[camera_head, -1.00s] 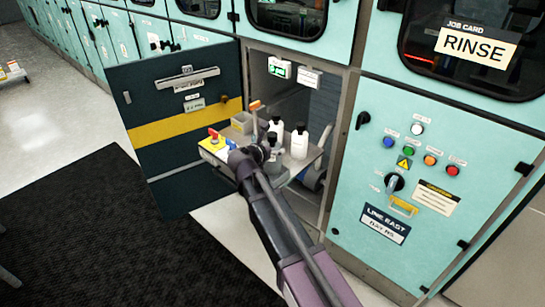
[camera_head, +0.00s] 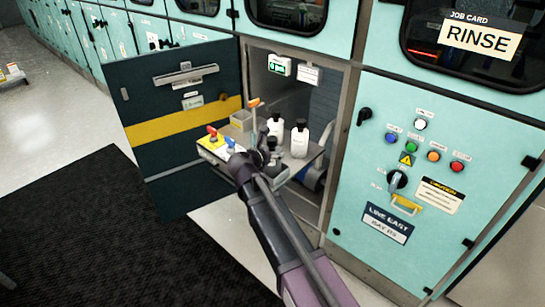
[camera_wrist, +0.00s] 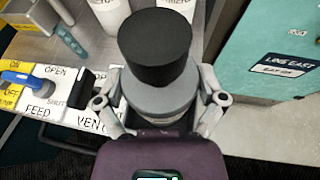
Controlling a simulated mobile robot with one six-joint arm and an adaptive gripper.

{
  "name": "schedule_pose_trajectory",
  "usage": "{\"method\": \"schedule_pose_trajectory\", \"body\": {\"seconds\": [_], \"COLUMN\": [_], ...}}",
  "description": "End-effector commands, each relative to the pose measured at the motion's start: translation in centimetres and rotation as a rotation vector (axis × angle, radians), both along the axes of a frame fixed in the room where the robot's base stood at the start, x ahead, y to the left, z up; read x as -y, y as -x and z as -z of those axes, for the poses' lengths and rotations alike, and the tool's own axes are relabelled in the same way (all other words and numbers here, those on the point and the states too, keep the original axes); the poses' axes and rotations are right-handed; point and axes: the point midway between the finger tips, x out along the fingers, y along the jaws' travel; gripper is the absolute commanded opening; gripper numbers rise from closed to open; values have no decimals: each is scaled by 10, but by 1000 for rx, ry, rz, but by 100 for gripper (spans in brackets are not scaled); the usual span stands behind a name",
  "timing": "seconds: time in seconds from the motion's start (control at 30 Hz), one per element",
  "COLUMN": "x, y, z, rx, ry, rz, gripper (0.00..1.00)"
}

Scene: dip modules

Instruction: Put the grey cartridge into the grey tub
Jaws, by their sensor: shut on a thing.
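My gripper (camera_wrist: 160,110) is shut on the grey cartridge (camera_wrist: 162,98), a grey round body with a black cap, held upright in the wrist view. In the head view the gripper (camera_head: 262,160) is over the front of the pull-out shelf, and the cartridge's black cap (camera_head: 272,144) shows beside it; its body is mostly hidden by my gripper. The grey tub (camera_head: 241,121), small and open-topped, stands at the shelf's back left, apart from the cartridge. Part of a pale tub-like rim (camera_wrist: 30,14) shows at the wrist view's top left.
Two white bottles with black caps (camera_head: 299,140) stand behind my gripper. An orange-topped upright (camera_head: 253,104) rises near the tub. A labelled panel with red and blue handles (camera_head: 217,145) is at the shelf's left. The open dark door (camera_head: 180,160) flanks it.

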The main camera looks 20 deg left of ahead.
Motion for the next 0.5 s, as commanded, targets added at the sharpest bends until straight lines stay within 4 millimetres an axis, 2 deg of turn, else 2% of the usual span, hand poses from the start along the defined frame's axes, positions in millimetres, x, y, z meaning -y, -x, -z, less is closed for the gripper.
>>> {"method": "schedule_pose_trajectory", "body": {"seconds": [0.5], "x": [0], "y": [0], "z": [5], "rx": [1], "ry": [1], "rz": [0], "gripper": [28]}}
